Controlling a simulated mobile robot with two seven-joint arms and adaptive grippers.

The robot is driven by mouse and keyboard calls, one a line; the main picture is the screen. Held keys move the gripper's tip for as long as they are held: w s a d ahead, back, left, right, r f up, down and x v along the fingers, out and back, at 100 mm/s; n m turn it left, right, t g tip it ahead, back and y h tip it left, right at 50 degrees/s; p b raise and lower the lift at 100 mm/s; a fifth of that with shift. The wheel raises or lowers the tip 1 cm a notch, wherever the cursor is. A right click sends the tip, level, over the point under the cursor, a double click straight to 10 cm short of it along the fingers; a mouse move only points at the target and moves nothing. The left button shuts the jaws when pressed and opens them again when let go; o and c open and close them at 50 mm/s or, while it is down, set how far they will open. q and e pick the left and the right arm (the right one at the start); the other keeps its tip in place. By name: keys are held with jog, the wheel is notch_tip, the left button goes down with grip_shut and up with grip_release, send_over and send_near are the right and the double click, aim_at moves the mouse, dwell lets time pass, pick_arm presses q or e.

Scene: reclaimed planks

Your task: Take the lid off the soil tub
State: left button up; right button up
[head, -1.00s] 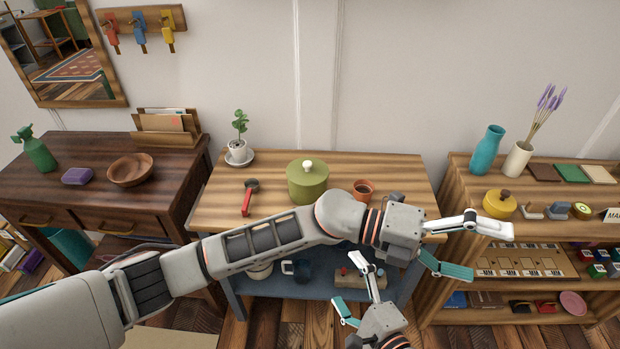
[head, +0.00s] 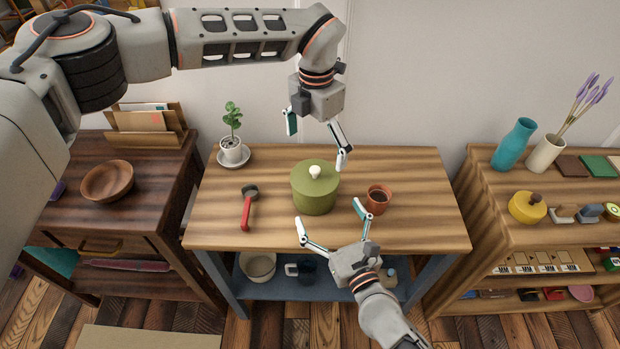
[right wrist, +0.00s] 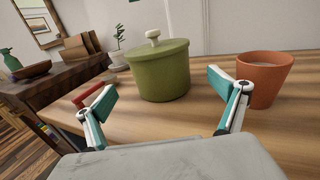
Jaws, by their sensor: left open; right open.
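The green soil tub (head: 315,194) stands upright on the wooden table, its lid (head: 306,174) on and topped by a cream knob (head: 315,171). In the right wrist view the tub (right wrist: 160,75) is ahead, between and beyond the fingers. My left gripper (head: 317,142) is open and empty above and behind the tub, fingers pointing down, near the knob. My right gripper (head: 334,222) is open and empty in front of the tub, fingers pointing toward it; a gap to the tub shows in the wrist view (right wrist: 163,100).
A terracotta pot (head: 378,200) stands close right of the tub, near my right gripper's finger. A red-handled tool (head: 247,209) lies to the left. A potted plant (head: 232,144) on a saucer stands at the back left. The table's right part is clear.

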aim_at(317, 191)
pick_arm(q)
jog(key=shift+s+r, duration=0.1)
jog(key=shift+r, duration=0.05)
pick_arm(e)
jog(key=shift+w+a+r, duration=0.1)
jog(key=shift+w+a, duration=0.1)
jog(key=shift+w, duration=0.35)
jog(key=shift+x, duration=3.2)
